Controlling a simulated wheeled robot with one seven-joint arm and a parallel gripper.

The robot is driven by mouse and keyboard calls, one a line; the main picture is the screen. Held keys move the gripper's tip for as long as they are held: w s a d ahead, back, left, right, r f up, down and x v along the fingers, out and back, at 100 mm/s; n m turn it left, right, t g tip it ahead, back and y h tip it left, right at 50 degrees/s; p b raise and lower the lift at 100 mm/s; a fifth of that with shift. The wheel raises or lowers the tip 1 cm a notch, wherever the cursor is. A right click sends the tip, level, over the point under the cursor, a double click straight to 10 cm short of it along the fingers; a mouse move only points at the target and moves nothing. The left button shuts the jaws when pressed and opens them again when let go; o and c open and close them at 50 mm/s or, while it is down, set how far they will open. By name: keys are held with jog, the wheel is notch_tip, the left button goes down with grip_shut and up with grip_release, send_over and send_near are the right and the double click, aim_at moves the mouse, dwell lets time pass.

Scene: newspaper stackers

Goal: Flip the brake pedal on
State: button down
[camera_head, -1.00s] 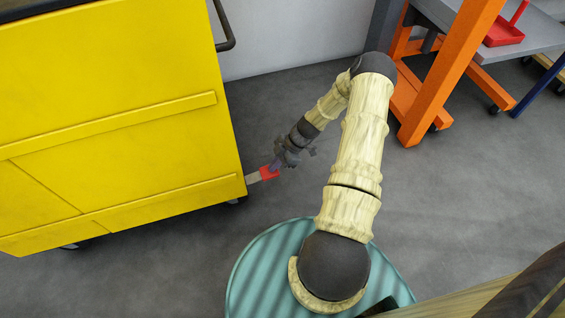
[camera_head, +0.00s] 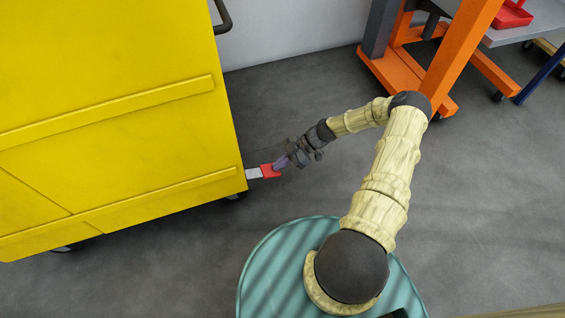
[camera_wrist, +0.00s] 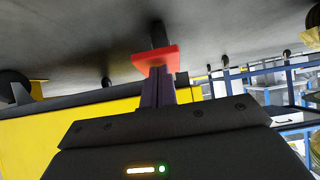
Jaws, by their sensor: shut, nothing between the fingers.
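The brake pedal (camera_head: 268,171) is a small red plate on a grey bar (camera_head: 253,173) that sticks out low from the right side of the yellow cart (camera_head: 120,110). My gripper (camera_head: 279,163) is shut, with its purple fingertips right at the pedal's right edge. In the wrist view the red pedal (camera_wrist: 155,57) lies just past the tips of my shut fingers (camera_wrist: 157,85), and they appear to touch or nearly touch it. Nothing shows between the fingers. The fingers hide part of the pedal there.
A caster (camera_head: 237,194) stands under the cart near the pedal. An orange frame (camera_head: 460,55) with a grey shelf and a red tray (camera_head: 512,14) stands at the upper right. The grey floor (camera_head: 300,95) between cart and frame is clear.

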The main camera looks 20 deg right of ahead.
jog(key=shift+f, duration=0.4)
jog(key=shift+s, duration=0.1)
jog(key=a+r+p+v, duration=0.1)
jog(key=p+v, duration=0.6)
jog(key=v, duration=0.6)
jog(key=shift+r, duration=0.45)
jog(key=shift+r, duration=0.1)
